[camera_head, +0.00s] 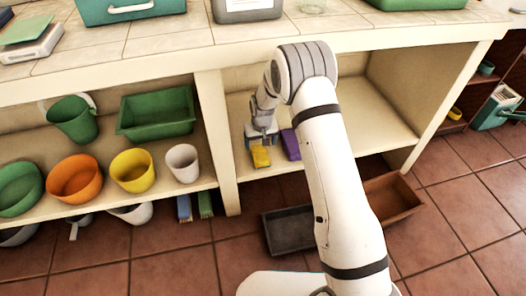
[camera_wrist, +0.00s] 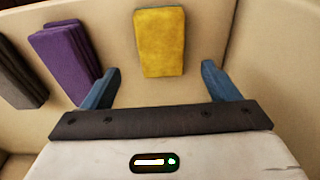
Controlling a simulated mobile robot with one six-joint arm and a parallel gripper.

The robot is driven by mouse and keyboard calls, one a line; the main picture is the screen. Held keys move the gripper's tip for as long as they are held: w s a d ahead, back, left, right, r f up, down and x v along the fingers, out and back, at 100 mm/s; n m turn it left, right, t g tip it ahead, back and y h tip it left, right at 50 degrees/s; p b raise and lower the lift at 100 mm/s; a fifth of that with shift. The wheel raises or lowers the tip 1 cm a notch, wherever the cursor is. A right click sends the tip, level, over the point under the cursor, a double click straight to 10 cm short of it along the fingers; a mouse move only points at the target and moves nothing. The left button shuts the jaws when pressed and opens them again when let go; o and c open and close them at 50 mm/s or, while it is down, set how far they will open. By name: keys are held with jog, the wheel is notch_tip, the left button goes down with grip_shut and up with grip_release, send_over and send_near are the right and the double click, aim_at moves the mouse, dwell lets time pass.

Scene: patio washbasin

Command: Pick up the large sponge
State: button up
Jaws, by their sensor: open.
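A yellow block that looks like a sponge (camera_head: 261,158) lies on the right-hand shelf under the counter. In the wrist view the yellow sponge (camera_wrist: 160,42) sits ahead of the jaws, centred between them. My gripper (camera_head: 262,139) reaches into the shelf just above and behind it. In the wrist view my gripper (camera_wrist: 160,69) is open, with blue fingers spread wider than the sponge and nothing held. Purple blocks (camera_head: 291,144) lie just right of the yellow one; in the wrist view the purple blocks (camera_wrist: 66,60) lie left, beside the left finger.
A dark block (camera_wrist: 20,75) lies beyond the purple ones. A divider (camera_head: 216,140) stands left of this shelf, with pots and a green tray (camera_head: 157,113) past it. A dark bin (camera_head: 288,231) and a brown bin (camera_head: 390,203) stand below. The shelf's right side is clear.

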aim_at(260, 153)
jog(key=f+b, duration=0.1)
jog(key=f, duration=0.1)
jog(key=f+b, duration=0.1)
jog(key=f, duration=0.1)
jog(key=f+b, duration=0.1)
jog(key=f, duration=0.2)
jog(key=shift+w+a+f, duration=0.1)
jog(key=shift+w+a, duration=0.1)
jog(key=shift+w, duration=0.05)
jog(key=shift+c, duration=0.2)
jog(key=c, duration=1)
notch_tip(260, 153, up, 10)
jog(key=p, duration=0.3)
jog(key=shift+p, duration=0.35)
jog(key=o, duration=0.4)
jog(key=c, duration=0.3)
